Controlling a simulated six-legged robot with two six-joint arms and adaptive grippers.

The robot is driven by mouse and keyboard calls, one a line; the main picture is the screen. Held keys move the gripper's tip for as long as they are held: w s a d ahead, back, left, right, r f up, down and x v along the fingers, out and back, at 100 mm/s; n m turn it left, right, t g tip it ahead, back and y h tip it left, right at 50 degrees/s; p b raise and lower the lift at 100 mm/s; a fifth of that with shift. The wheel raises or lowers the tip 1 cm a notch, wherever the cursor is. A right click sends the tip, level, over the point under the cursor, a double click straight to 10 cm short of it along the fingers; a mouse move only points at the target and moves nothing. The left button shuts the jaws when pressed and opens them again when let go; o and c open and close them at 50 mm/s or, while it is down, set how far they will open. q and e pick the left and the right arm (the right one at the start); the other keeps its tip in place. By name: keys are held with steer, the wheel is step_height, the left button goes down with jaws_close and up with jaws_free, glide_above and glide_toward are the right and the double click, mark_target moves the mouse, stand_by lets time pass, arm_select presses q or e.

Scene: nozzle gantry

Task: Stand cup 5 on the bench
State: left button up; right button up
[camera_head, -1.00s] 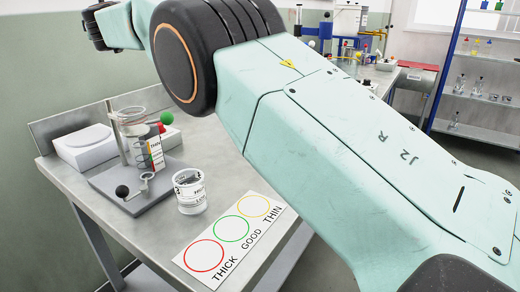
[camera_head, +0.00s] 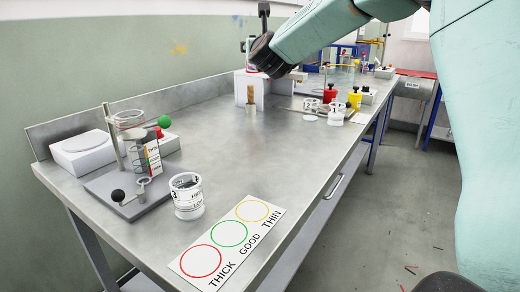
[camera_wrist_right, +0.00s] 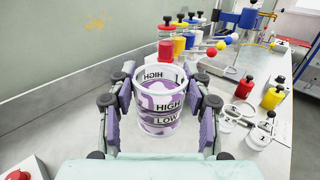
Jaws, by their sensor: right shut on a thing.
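My right gripper (camera_wrist_right: 163,98) is shut around a clear cup (camera_wrist_right: 158,103) marked HIGH and LOW, seen in the right wrist view. Purple finger pads press its left and right sides, and purple patches show through its wall. The cup looks about upright over the bench (camera_wrist_right: 75,118); its height above the bench and its number are not readable. In the head view my right arm reaches in from the right over the back of the bench (camera_head: 235,140), and the held cup is mostly hidden there. My left gripper is not in view.
A cup marked 3 (camera_head: 187,197) stands near a three-ring card (camera_head: 232,240) and a stand on a grey plate (camera_head: 125,190). Cups and red and yellow bottles (camera_head: 354,98) stand at the far right.

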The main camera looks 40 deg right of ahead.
steer(key=s+a+f+n+t+y, duration=0.1)
steer(key=s+a+f, duration=0.2)
steer(key=s+f, duration=0.2)
steer(key=s+a+f+n+y, duration=0.1)
steer(key=s+a+f+y, duration=0.1)
steer(key=s+a+f, duration=0.3)
steer(key=shift+h, duration=0.3)
steer(key=f+b, duration=0.1)
steer(key=f, duration=0.2)
steer(key=d+f+b, duration=0.1)
steer(key=f, duration=0.2)
steer(key=d+f+b, duration=0.1)
steer(key=f+b, duration=0.1)
steer(key=f, duration=0.2)
steer(key=shift+w+d, duration=0.25)
steer(key=shift+w+f, duration=0.15)
steer(key=shift+f, duration=0.05)
steer(key=shift+r, duration=0.1)
steer(key=shift+s, duration=0.2)
